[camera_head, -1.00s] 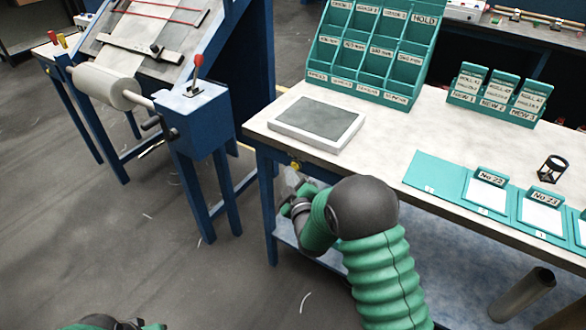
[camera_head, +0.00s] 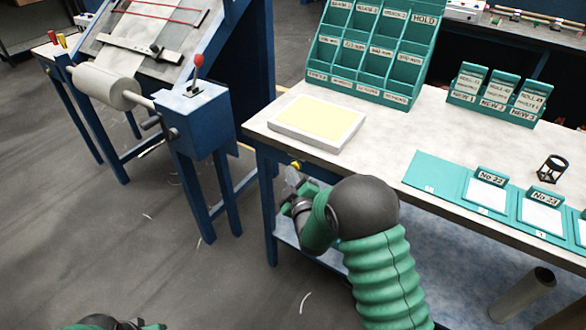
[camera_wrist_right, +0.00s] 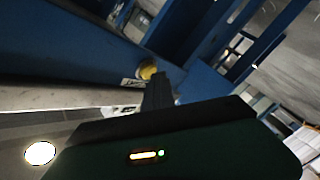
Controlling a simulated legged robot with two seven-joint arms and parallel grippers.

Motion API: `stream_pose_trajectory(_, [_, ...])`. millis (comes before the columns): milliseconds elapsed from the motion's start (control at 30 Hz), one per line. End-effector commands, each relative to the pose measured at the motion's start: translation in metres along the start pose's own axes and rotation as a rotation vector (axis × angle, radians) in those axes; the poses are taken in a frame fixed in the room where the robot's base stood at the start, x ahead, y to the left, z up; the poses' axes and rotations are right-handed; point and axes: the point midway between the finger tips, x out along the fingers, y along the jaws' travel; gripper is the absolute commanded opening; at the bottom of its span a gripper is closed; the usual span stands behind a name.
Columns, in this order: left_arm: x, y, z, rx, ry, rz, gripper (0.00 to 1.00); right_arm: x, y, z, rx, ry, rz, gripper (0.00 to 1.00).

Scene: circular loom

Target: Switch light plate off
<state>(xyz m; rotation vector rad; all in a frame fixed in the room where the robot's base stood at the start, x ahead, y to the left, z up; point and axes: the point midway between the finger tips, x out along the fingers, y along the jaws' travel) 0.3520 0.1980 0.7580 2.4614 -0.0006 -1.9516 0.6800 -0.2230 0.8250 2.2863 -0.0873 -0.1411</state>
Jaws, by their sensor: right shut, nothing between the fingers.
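The light plate (camera_head: 312,122) is a flat white-framed panel on the near left corner of the white bench, and its face glows pale yellow. A small round yellow button (camera_head: 296,166) sits on the blue front rail of the bench below the plate; it also shows in the right wrist view (camera_wrist_right: 147,69). My right gripper (camera_head: 292,178) is shut and empty, close by the button. In the right wrist view a dark finger (camera_wrist_right: 158,92) lies right beside the button; I cannot tell if they touch. Only a bit of my left arm shows at the bottom left; its gripper is out of view.
A blue stand with a red-knobbed lever (camera_head: 198,62) and a paper roll (camera_head: 105,85) is at left. Floor between is clear.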

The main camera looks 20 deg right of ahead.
Motion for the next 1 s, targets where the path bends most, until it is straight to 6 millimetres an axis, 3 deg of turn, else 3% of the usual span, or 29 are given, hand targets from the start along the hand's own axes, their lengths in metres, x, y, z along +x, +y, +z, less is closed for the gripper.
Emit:
stream_pose_trajectory(767, [0.001,0.0,0.0,0.0,0.0,0.0,0.36,-0.001,0.006,0.0,0.0,0.0,0.01,0.0])
stream_pose_trajectory(1000, [0.001,0.0,0.0,0.0,0.0,0.0,0.36,-0.015,-0.006,-0.011,0.001,0.001,0.006,0.0])
